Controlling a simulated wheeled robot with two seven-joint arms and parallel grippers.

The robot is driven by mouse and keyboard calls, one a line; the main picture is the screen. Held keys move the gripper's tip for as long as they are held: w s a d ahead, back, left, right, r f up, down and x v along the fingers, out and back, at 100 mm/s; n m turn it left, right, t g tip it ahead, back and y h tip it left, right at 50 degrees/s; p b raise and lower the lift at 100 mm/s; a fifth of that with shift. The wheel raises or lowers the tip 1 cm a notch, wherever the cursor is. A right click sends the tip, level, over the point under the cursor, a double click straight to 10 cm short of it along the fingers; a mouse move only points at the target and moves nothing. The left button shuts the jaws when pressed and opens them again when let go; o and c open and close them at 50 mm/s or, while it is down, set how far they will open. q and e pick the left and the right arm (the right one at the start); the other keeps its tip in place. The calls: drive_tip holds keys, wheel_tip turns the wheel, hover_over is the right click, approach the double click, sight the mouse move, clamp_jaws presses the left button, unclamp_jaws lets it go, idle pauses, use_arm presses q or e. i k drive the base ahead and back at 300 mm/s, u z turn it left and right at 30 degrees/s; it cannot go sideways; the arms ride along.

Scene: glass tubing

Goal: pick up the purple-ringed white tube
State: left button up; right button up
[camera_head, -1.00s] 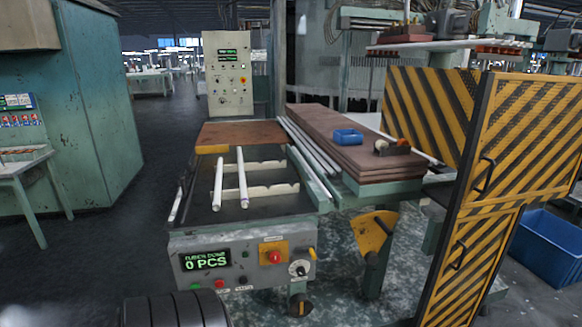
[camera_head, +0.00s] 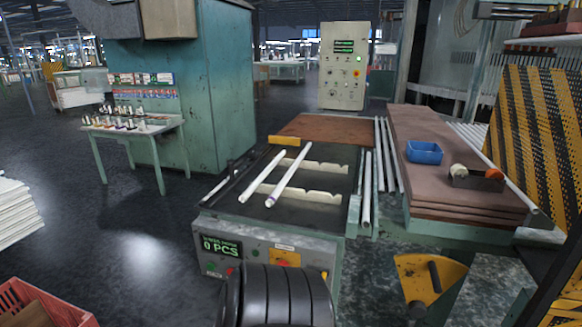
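Two white tubes lie side by side on notched white supports on the machine bed. The right tube (camera_head: 288,175) has a faint purple ring near its lower end. The left tube (camera_head: 262,177) is plain white as far as I can see. Both lie slanted, with their near ends toward the machine's front panel (camera_head: 262,255). A dark ribbed part, which looks like mine, shows at the bottom centre in front of the machine. Neither of my grippers is in view.
A brown board stack (camera_head: 450,165) with a blue bin (camera_head: 424,152) stands right of the machine. A striped yellow-black panel (camera_head: 545,125) is at the right. A small table (camera_head: 150,128) stands left. A red crate (camera_head: 40,305) is at the lower left. Floor between is clear.

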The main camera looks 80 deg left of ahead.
sight(270, 202)
drive_tip(key=u, duration=0.7)
drive_tip(key=i, duration=0.85)
drive_tip(key=u, duration=1.05)
drive_tip(key=i, duration=0.2)
drive_tip(key=u, duration=0.2)
